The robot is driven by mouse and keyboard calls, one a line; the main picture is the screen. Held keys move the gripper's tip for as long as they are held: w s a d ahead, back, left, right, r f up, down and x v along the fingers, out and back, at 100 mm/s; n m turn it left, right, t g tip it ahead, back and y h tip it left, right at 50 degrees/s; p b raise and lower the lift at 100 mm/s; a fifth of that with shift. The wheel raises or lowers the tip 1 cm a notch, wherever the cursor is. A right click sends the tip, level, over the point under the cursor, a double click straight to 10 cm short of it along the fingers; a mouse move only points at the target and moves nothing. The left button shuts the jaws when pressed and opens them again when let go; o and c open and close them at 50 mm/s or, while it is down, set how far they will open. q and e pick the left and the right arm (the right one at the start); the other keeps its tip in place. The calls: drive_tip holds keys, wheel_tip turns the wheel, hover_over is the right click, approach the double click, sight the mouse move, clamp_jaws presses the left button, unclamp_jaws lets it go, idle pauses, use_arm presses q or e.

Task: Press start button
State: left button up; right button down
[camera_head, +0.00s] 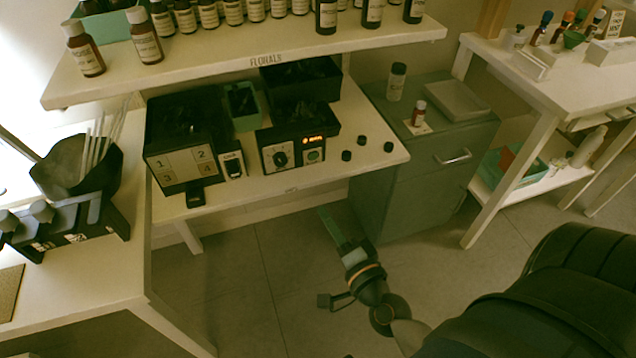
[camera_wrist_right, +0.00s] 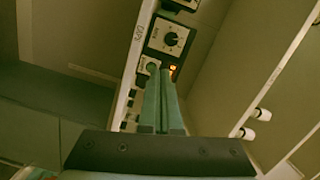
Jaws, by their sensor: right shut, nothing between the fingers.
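The black control box (camera_head: 291,138) stands at the front of the middle bench, below the bottle shelf. Its front has a dial (camera_head: 280,158), a lit orange display (camera_head: 313,138) and a round green button (camera_head: 314,156) at the lower right. My right gripper (camera_head: 326,213) is in front of and below the bench edge, apart from the box. Its green fingers are together and empty. In the right wrist view the fingertips (camera_wrist_right: 165,73) point toward the panel, with the dial (camera_wrist_right: 170,39) beyond them and the green button (camera_wrist_right: 152,67) beside them. My left gripper is not in view.
A black box numbered 1 to 4 (camera_head: 181,164) and a small white device (camera_head: 232,164) stand left of the control box. Several dark knobs (camera_head: 347,155) lie to its right. A grey cabinet (camera_head: 425,150) stands right of the bench. The floor in front is clear.

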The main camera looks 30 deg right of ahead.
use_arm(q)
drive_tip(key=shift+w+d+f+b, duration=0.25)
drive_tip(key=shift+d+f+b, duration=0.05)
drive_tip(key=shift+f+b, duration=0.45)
use_arm(e)
drive_tip(key=d+m+h, duration=0.1)
drive_tip(key=m, duration=0.1)
drive_tip(key=d+f+m+h, duration=0.1)
drive_tip(key=d+m, duration=0.1)
drive_tip(key=shift+d+m+h, duration=0.2)
drive_tip(key=shift+m+h, duration=0.1)
drive_tip(key=shift+h, duration=0.1)
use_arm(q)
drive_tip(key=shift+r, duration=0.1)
use_arm(e)
drive_tip(key=shift+w, duration=0.1)
drive_tip(key=p, duration=0.2)
approach(314, 157)
drive_tip(key=x, duration=0.5)
drive_tip(key=shift+w, duration=0.15)
drive_tip(key=shift+w+d, duration=0.15)
drive_tip(key=shift+w, duration=0.45)
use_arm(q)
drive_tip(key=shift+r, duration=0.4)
use_arm(e)
drive_tip(key=shift+w, duration=0.15)
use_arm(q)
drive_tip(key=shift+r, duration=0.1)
